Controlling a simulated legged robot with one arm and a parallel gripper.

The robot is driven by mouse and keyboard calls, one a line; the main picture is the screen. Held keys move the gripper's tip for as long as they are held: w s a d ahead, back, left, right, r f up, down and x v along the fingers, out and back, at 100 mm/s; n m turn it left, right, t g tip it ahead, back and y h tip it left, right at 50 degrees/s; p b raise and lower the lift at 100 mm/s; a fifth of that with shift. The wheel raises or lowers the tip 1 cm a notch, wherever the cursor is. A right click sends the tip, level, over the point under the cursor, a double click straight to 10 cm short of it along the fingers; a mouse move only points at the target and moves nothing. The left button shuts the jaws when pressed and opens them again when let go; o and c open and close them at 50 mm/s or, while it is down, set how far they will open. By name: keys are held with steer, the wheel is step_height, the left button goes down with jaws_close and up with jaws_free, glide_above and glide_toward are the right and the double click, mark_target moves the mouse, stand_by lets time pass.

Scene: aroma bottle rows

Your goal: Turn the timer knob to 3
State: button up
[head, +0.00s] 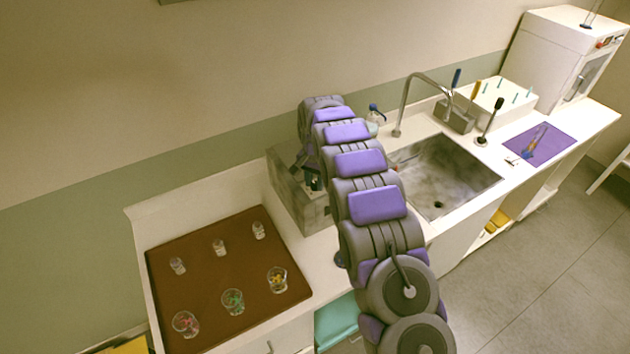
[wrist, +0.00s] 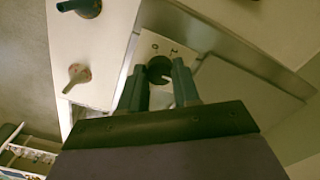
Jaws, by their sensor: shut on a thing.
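The timer knob (wrist: 159,68) is dark and round, on a pale panel (wrist: 150,45) with small dark markings, too small to read for certain. My gripper (wrist: 160,82) is at the knob in the wrist view, one finger on each side, shut on it. A short white mark shows at the knob's lower edge. The fingers hide its sides, so I cannot tell which number it points to. In the head view my arm reaches to a grey metal box (head: 285,190) on the counter; the knob is hidden there.
A brown tray (head: 205,310) with several small glasses stands left of the box. A sink (head: 455,165) with a tall faucet (head: 403,105) is to the right. Further right are a white rack (head: 505,95), a purple mat (head: 550,150) and a white cabinet (head: 545,55).

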mark_target(314, 183)
steer(key=m, duration=0.4)
steer(key=shift+w+r+m, duration=0.1)
steer(key=shift+w+m, duration=0.05)
steer(key=shift+m, duration=0.55)
steer(key=o, duration=1.1)
steer(key=shift+a, duration=0.15)
steer(key=shift+c, duration=0.2)
step_height(314, 183, up, 17)
stand_by(0.3)
